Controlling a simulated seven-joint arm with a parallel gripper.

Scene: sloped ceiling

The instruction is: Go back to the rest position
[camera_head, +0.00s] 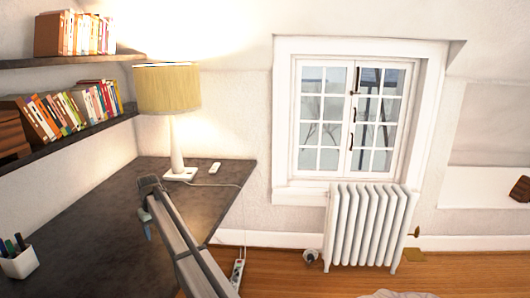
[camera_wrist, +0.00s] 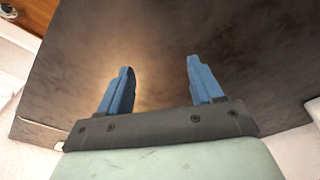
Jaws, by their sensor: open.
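My gripper (camera_wrist: 160,66) shows in the wrist view with its two blue fingers spread wide apart and nothing between them. Beyond the fingers is the bare dark top of the desk (camera_wrist: 240,40). In the head view my arm reaches up from the bottom over the desk (camera_head: 95,200).
A lit lamp (camera_head: 168,90) stands at the desk's back, with a small white object (camera_head: 215,167) beside it. A pen cup (camera_head: 19,262) is front left. Book shelves (camera_head: 80,138) hang above left. A radiator (camera_head: 370,225) stands under the window. The desk's middle is clear.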

